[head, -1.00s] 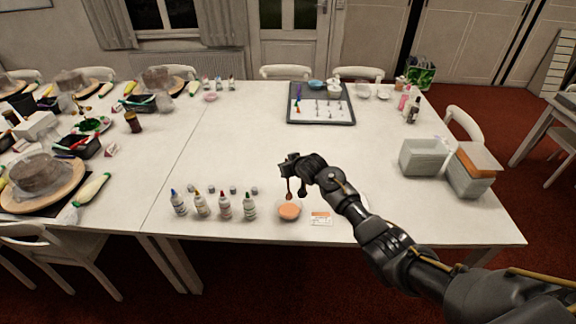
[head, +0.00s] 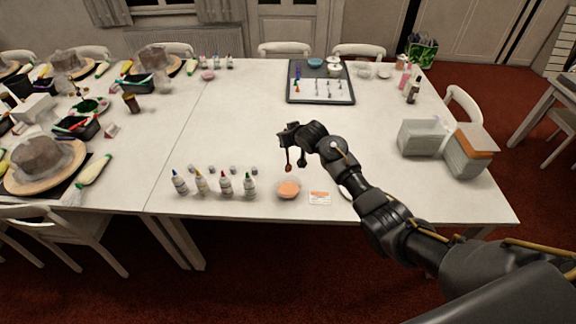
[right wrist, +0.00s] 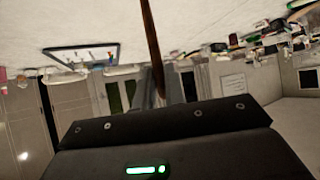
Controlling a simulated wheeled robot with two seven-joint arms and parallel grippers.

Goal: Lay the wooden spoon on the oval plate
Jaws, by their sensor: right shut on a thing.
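My right gripper (head: 289,143) is shut on the wooden spoon (head: 288,165) and holds it hanging down above the table, just behind the bowl with orange contents. In the right wrist view the spoon's thin brown handle (right wrist: 152,45) sticks out from the jaw. Only a sliver of a pale round-edged thing, possibly the oval plate (head: 345,192), shows beside my right forearm near the table's front edge. The arm hides the rest of it. My left gripper is out of view.
A dark tray (head: 321,95) lies at the back. Grey bins (head: 420,138) stand at right. The table's middle is clear.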

